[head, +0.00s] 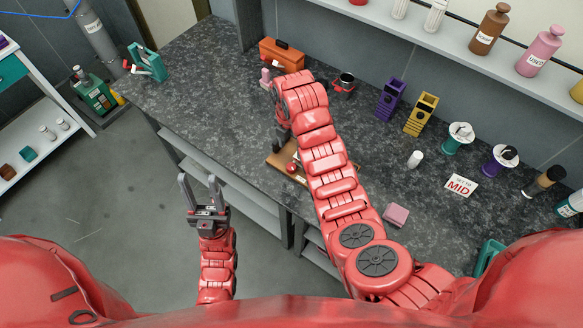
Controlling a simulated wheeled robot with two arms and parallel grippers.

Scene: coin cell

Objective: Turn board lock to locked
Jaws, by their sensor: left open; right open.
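A brown wooden board (277,161) lies on the dark speckled counter, mostly hidden under my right arm. A small red part (291,168) shows on it. I cannot make out the lock or which way it is turned. My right gripper (283,146) points down at the board's far left edge, partly covered by its own arm. It is open, and I cannot tell whether it touches anything. My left gripper (199,182) is open and empty, pointing up in front of the counter, away from the board.
An orange toolbox (282,55) and a dark cup (344,83) stand behind my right arm. Purple (390,98) and yellow (421,114) holders, a white bottle (415,159), a "SET TO MID" card (461,186) and a pink block (396,215) are to the right.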

